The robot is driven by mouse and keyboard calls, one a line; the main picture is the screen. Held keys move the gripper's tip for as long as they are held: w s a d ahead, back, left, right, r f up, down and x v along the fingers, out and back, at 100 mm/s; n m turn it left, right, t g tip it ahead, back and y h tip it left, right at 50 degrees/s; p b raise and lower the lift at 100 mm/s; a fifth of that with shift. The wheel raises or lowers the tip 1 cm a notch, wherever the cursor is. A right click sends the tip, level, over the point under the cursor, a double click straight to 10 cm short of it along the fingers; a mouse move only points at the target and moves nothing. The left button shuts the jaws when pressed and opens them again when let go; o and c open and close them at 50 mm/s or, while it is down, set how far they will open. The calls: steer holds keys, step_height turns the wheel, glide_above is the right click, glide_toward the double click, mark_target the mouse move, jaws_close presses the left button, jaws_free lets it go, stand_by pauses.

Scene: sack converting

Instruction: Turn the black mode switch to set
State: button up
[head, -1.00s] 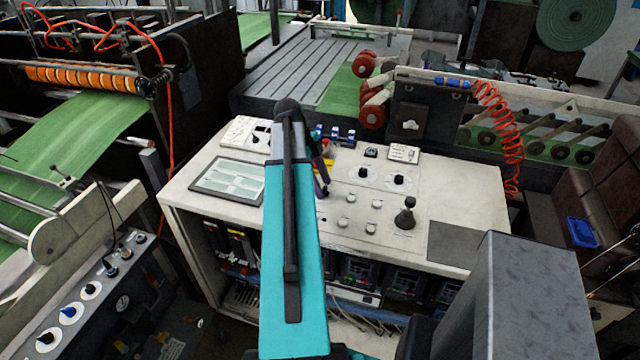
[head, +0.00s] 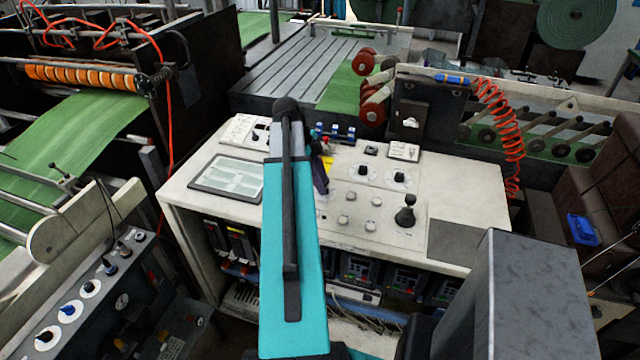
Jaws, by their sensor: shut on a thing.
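My gripper (head: 320,178) shows only as a dark purple part beside the right edge of my teal arm, low over the cream control console (head: 470,208). Its fingertips are mostly hidden, and it appears shut on the black mode switch. That switch is hidden by the gripper and arm, so its pointer position cannot be read. A yellow patch (head: 312,166) shows next to the gripper.
A black joystick (head: 405,212) stands upright at the console's right. Several pale buttons (head: 349,197) lie between it and my arm. A flat screen (head: 227,178) is on the left. Blue-topped parts (head: 335,132) line the back edge. An orange coiled hose (head: 505,135) hangs at right.

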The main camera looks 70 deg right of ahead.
steer(key=n, duration=0.1)
steer(key=n+h+b, duration=0.1)
steer(key=n, duration=0.1)
steer(key=n+b, duration=0.1)
steer(key=shift+s+a+f+t+h, duration=0.1)
steer(key=shift+s+a+t+h, duration=0.05)
steer(key=shift+a+t+h, duration=0.2)
steer(key=shift+n+t+h+b, duration=0.35)
steer(key=shift+n+h+b, duration=0.15)
steer(key=shift+n, duration=1.5)
steer(key=o, duration=1)
steer(key=shift+o, duration=0.2)
steer(key=shift+r, duration=0.3)
steer(key=b+v, duration=0.3)
steer(key=v, duration=1)
steer(key=shift+a, duration=0.2)
